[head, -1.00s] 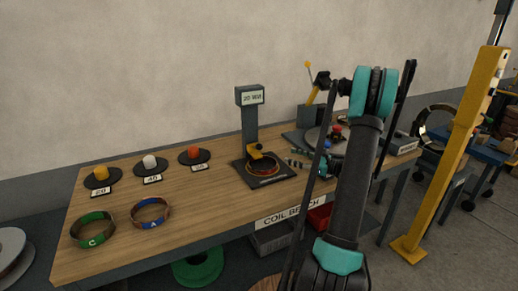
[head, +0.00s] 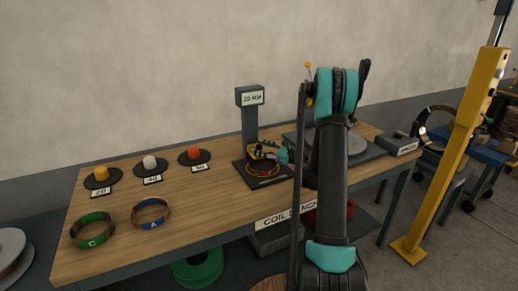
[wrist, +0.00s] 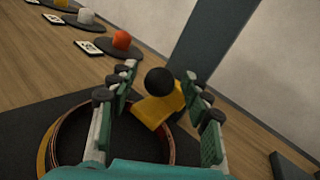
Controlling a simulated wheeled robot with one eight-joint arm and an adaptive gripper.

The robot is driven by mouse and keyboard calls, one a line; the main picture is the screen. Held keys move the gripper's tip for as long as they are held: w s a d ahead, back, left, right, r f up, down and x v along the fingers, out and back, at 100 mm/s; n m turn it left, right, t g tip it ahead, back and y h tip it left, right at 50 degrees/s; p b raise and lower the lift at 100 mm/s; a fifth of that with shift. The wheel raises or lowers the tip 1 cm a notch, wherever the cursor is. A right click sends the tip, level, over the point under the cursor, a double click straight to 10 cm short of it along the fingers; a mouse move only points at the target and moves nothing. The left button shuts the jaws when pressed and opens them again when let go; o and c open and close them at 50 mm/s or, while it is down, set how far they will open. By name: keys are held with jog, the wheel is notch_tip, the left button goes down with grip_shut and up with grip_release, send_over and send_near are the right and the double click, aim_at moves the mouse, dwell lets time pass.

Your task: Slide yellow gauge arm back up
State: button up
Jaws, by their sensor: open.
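The gauge is a dark post (head: 249,125) with a small display on top, standing on a black base plate (head: 241,172). Its yellow gauge arm (wrist: 160,108) sits low on the post, over a coil ring (wrist: 62,128) that lies on the plate; the ring also shows in the head view (head: 263,172). The arm carries a black ball knob (wrist: 159,80). My gripper (wrist: 163,86) is open, with one finger on each side of the yellow arm and knob. In the head view my gripper (head: 270,152) is at the gauge and partly hides the yellow arm. Finger contact cannot be told.
Yellow, white and orange pieces on black discs (head: 194,155) stand left of the gauge. A green ring (head: 92,231) and a blue-brown ring (head: 151,213) lie at the front left. A turntable plate (head: 352,143) is at right. A yellow post (head: 448,165) stands beyond the bench.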

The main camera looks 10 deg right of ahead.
jog(key=shift+w+a, duration=0.25)
jog(key=shift+a, duration=0.1)
jog(key=shift+c, duration=0.4)
grip_shut()
